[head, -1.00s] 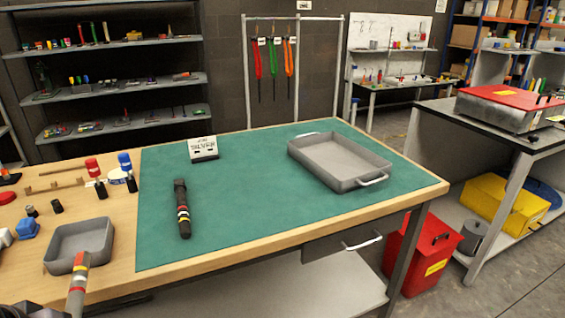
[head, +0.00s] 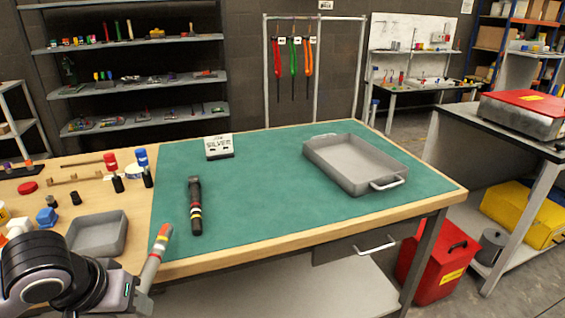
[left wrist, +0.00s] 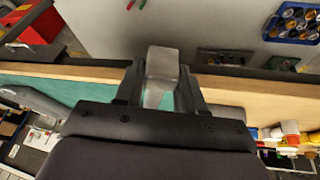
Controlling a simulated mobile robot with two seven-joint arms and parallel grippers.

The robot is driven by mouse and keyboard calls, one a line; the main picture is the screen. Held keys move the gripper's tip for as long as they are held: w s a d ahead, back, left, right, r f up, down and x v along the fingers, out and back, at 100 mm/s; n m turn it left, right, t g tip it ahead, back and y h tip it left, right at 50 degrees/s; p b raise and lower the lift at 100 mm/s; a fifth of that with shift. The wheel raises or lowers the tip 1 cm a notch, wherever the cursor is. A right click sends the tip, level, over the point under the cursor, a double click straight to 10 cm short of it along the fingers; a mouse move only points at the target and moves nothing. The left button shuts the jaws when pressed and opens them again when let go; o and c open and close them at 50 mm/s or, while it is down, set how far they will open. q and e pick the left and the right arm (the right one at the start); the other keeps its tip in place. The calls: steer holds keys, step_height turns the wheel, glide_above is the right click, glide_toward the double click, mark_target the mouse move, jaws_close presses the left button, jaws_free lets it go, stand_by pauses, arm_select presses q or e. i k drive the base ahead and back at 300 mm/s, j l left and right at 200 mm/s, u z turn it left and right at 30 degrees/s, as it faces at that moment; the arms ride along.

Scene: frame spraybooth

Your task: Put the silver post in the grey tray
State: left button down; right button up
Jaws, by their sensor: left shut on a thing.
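My left gripper (head: 139,291) is at the front left edge of the table. It is shut on a slim silver-grey post (head: 154,258), which has red, yellow and white bands near its upper end and is tilted. In the left wrist view the post (left wrist: 161,68) shows as a grey block between the fingers (left wrist: 158,92). A large grey tray (head: 369,182) with a handle at each end lies empty on the green mat, to the right of and beyond the gripper. My right gripper is not in view.
A black banded post (head: 195,212) lies on the green mat (head: 262,200). A small grey bin (head: 98,247) sits left of the held post. Red (head: 112,165) and blue-topped (head: 143,162) tools stand behind. Mid-mat is clear.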

mark_target(363, 170)
steer(key=l+z, duration=0.15)
steer(key=z, duration=0.2)
steer(key=i+l+z, duration=0.15)
steer(key=z, duration=0.2)
